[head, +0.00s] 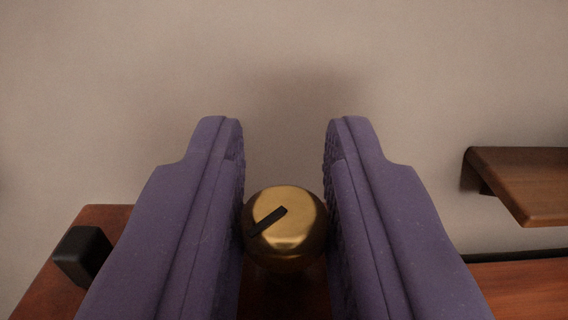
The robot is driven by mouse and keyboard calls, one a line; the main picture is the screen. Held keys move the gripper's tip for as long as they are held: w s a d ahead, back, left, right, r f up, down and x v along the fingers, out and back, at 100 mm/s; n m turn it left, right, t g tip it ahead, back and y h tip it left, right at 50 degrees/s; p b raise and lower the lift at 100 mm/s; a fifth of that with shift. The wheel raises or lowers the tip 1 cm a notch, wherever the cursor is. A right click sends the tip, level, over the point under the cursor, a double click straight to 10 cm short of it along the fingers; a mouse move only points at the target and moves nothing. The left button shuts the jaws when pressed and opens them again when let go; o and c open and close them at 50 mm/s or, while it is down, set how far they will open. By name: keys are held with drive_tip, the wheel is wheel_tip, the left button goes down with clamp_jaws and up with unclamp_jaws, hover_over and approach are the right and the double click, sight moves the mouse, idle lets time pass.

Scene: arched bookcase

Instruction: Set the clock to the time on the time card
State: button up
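A round brass knob (296,221) with a black pointer mark on its face shows in the head view, low and near the middle. The mark slants from lower left to upper right. My gripper (284,135) has two purple fingers, one on each side of the knob. The knob's width about fills the gap between them. I cannot tell whether the fingers touch it or only stand beside it. Neither a clock face nor a time card can be made out in this view.
A reddish wooden surface (38,287) with a black block (81,254) is at lower left. A brown wooden shelf (530,180) juts in at right, above another reddish wooden surface (525,288). A plain beige wall (284,45) fills the background.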

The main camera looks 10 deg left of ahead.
clamp_jaws()
drive_tip(key=shift+y, duration=0.3)
drive_tip(key=shift+o, duration=1.9)
unclamp_jaws()
drive_tip(key=v, duration=0.8)
drive_tip(key=shift+p, duration=0.45)
drive_tip(key=shift+w, duration=0.1)
